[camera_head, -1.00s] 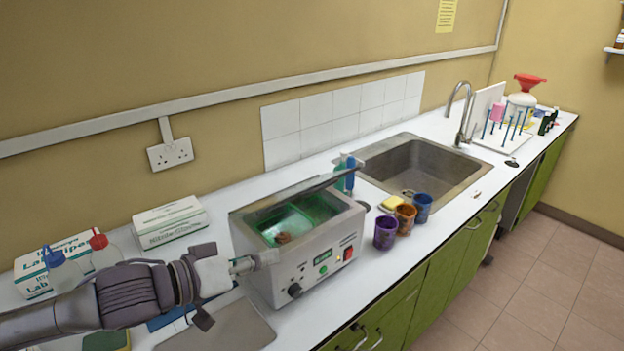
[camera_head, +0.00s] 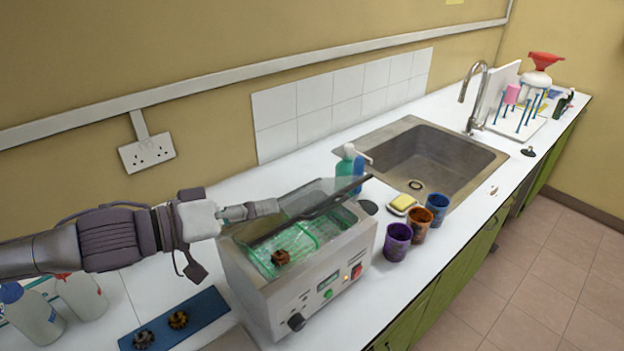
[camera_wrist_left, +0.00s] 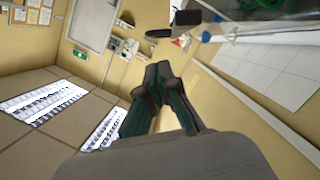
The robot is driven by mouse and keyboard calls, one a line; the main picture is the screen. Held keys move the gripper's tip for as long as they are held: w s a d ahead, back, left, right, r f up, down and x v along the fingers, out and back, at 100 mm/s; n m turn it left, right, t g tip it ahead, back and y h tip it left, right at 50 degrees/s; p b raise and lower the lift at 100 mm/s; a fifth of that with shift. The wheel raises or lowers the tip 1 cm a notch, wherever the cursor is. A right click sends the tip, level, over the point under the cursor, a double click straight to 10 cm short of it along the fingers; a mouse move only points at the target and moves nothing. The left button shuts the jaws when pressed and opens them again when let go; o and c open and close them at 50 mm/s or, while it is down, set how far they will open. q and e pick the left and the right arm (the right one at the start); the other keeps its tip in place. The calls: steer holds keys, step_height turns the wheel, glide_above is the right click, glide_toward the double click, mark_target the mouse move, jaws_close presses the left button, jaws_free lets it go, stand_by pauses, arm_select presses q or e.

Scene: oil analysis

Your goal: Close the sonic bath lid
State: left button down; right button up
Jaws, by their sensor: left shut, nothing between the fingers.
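The sonic bath (camera_head: 335,262) is a silver box on the counter with a dial, a green button and a red switch on its front. Its clear lid (camera_head: 322,196), with a dark edge, stands partly raised and tilted over the tank. A green basket and a brown gear-like part (camera_head: 280,257) show inside. My left gripper (camera_head: 270,207) is shut and empty at the bath's back left, close to the lid's left side; I cannot tell whether it touches. In the left wrist view its dark green fingers (camera_wrist_left: 160,72) are together. My right gripper is not in view.
Purple, orange and blue cups (camera_head: 397,242) and a sponge (camera_head: 403,203) stand right of the bath, before the sink (camera_head: 432,160). Bottles (camera_head: 352,165) stand behind it. A blue tray (camera_head: 190,310) with two gears lies at left, near two wash bottles (camera_head: 82,296).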

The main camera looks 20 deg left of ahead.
arm_select(q)
steer(key=shift+w+r, duration=0.15)
steer(key=p, duration=0.1)
steer(key=d+p, duration=0.1)
steer(key=p, duration=0.1)
steer(key=shift+d+r, duration=0.15)
steer(key=shift+r, duration=0.15)
steer(key=f+p+x, duration=0.1)
steer(key=p+x, duration=0.2)
steer(key=x, duration=0.5)
steer(key=shift+d, duration=0.2)
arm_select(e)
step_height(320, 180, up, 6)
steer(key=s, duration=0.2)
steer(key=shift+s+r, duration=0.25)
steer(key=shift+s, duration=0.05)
arm_select(q)
steer(key=s+d+f+m+y+b, duration=0.1)
steer(key=d+f+m, duration=0.2)
steer(key=f, duration=0.3)
steer(key=shift+s+f+y, duration=0.3)
steer(key=shift+s+f, duration=0.05)
steer(key=shift+f, duration=0.05)
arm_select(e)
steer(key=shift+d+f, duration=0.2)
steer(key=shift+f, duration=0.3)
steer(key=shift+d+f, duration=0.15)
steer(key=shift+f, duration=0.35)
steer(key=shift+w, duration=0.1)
